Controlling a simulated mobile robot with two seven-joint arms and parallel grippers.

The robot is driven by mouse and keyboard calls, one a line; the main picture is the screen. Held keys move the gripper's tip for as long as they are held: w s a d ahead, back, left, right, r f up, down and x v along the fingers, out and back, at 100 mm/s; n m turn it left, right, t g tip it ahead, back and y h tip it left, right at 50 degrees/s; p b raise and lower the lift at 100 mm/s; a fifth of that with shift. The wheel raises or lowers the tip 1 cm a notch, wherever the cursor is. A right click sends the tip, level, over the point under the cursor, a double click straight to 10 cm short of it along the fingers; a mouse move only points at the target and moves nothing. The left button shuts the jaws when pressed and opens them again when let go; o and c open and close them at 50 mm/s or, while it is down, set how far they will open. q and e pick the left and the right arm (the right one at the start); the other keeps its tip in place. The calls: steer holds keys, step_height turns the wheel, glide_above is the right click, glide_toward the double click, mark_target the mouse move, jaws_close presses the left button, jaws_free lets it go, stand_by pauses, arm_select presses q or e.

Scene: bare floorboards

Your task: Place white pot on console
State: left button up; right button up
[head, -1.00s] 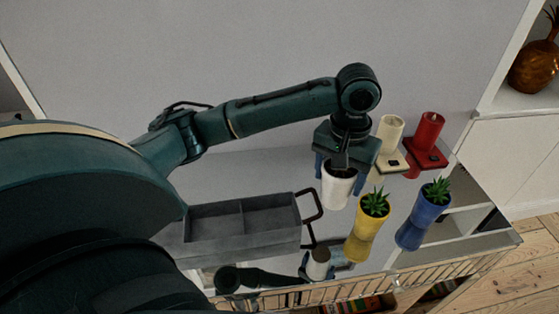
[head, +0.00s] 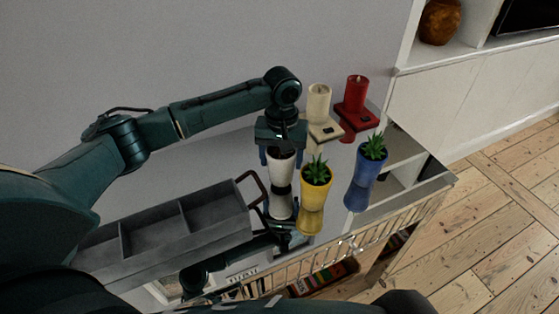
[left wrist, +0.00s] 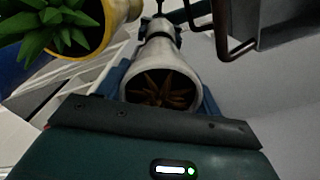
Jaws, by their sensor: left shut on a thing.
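The white pot (head: 281,168) is upright between the fingers of my left gripper (head: 281,158), which is shut on it. In the head view its base meets its reflection in the glossy top of the console (head: 222,160), so it appears to touch the surface. In the left wrist view the white pot (left wrist: 158,62) shows its open rim towards the camera, with a brownish plant inside, and blue fingers on both sides. My right gripper is not in view.
A yellow pot (head: 316,183) stands close right of the white pot, and a blue pot (head: 366,170) farther right. A cream candle (head: 319,103) and a red candle (head: 356,92) stand behind. A grey tray (head: 150,232) with a dark handle lies to the left.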

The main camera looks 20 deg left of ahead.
arm_select(q)
steer(key=shift+f, duration=0.7)
steer(key=shift+f, duration=0.1)
steer(key=o, duration=1.2)
step_height(320, 180, up, 12)
steer(key=shift+r, duration=0.1)
